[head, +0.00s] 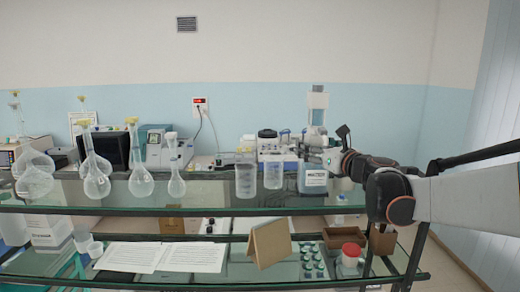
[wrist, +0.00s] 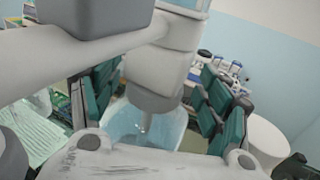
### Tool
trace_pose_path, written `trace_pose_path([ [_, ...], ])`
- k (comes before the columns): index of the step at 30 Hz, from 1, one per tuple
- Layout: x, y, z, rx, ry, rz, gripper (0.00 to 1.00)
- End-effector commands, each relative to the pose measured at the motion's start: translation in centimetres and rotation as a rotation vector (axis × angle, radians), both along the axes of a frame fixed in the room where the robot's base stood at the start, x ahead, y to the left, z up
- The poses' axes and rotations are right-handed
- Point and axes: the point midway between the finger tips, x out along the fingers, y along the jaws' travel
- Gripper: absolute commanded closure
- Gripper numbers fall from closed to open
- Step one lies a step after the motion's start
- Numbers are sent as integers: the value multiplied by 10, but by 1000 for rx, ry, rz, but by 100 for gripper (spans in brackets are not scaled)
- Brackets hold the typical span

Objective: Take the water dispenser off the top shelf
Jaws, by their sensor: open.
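The water dispenser (head: 314,178) stands upright on the top glass shelf (head: 120,195), right of centre. It has a clear, bluish bottle with a dark-lettered label and a tall white pump top (head: 318,102). My gripper (head: 328,156) reaches in from the right at the height of the bottle's upper part. In the wrist view, my open gripper (wrist: 157,105) has its green-padded fingers on either side of the dispenser's white pump body (wrist: 165,65), with the bluish bottle (wrist: 135,125) below. Visible gaps remain beside the pump body. In the head view, my gripper hides part of the dispenser's right side.
The lower shelf holds papers (head: 165,257), a cardboard folder (head: 268,243) and a red-capped jar (head: 350,254). Lab equipment (head: 275,148) stands behind.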

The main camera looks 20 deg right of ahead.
Motion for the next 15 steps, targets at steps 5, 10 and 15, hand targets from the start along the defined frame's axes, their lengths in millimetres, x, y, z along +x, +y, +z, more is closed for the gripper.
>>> trace_pose_path([
  [5,-1,0,-1,0,0,-1,29],
  [10,-2,0,0,0,0,0,47],
  [15,-2,1,-1,0,0,0,77],
])
